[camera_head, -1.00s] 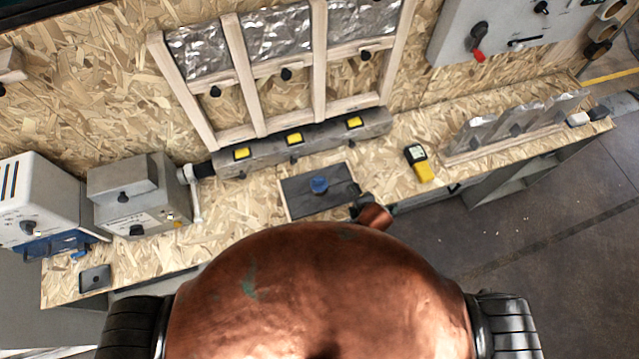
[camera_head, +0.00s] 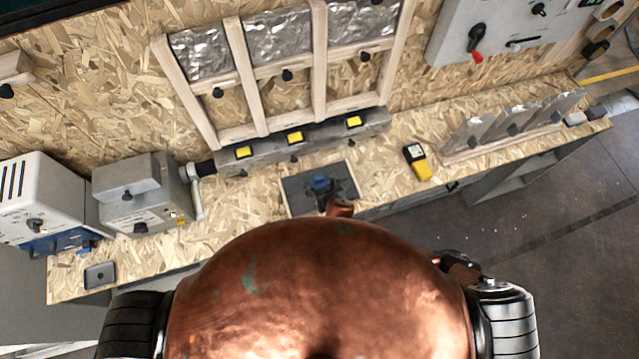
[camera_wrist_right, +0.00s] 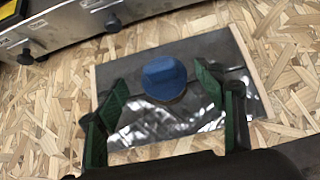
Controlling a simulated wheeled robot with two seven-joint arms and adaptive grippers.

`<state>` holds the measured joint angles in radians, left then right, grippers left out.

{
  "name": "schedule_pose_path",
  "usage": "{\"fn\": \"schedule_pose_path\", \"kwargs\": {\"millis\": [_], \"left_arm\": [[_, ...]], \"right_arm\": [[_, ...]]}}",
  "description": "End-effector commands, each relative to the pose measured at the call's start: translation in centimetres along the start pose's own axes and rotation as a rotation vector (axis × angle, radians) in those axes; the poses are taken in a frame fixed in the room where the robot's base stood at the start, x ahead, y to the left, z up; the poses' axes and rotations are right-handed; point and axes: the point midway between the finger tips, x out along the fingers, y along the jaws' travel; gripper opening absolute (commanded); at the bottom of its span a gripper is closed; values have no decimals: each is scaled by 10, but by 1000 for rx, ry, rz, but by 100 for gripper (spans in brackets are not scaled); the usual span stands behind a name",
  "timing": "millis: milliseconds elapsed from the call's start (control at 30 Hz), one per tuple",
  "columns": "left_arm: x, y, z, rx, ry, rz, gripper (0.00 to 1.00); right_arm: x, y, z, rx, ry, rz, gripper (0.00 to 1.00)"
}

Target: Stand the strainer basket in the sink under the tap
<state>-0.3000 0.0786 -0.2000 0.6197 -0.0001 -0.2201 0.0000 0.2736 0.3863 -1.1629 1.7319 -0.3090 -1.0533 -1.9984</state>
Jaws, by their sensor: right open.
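No strainer basket, sink or tap is recognisable in these frames. A blue round-topped object (camera_head: 320,182) stands on a dark rectangular panel (camera_head: 299,201) set on the wooden bench; the wrist view shows the blue object (camera_wrist_right: 164,77) and the shiny panel (camera_wrist_right: 205,50) too. My right gripper (camera_head: 329,194) is over the panel, close to the blue object. In the wrist view its green-padded fingers (camera_wrist_right: 166,108) are spread wide, one to each side of the blue object, with nothing gripped. Whether they touch it cannot be told. My left gripper is not in view.
A grey bar with yellow labels (camera_head: 270,151) runs behind the panel. A grey box (camera_head: 140,205) stands left, a yellow handheld meter (camera_head: 418,163) right. A wooden rack with silvery plates (camera_head: 512,122) is at the far right. Bare bench lies between.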

Motion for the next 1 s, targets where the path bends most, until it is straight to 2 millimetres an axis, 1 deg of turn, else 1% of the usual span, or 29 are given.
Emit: {"fn": "schedule_pose_path", "kwargs": {"millis": [100,233,333,533,1000], "left_arm": [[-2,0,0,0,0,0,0],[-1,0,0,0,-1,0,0],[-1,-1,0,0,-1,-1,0],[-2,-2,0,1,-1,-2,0],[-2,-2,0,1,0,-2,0]], "right_arm": [[18,-2,1,2,1,-2,63],[31,-2,1,1,0,-2,63],[35,-1,1,1,0,0,63],[35,-2,1,2,0,0,63],[35,-2,1,2,0,0,31]]}}
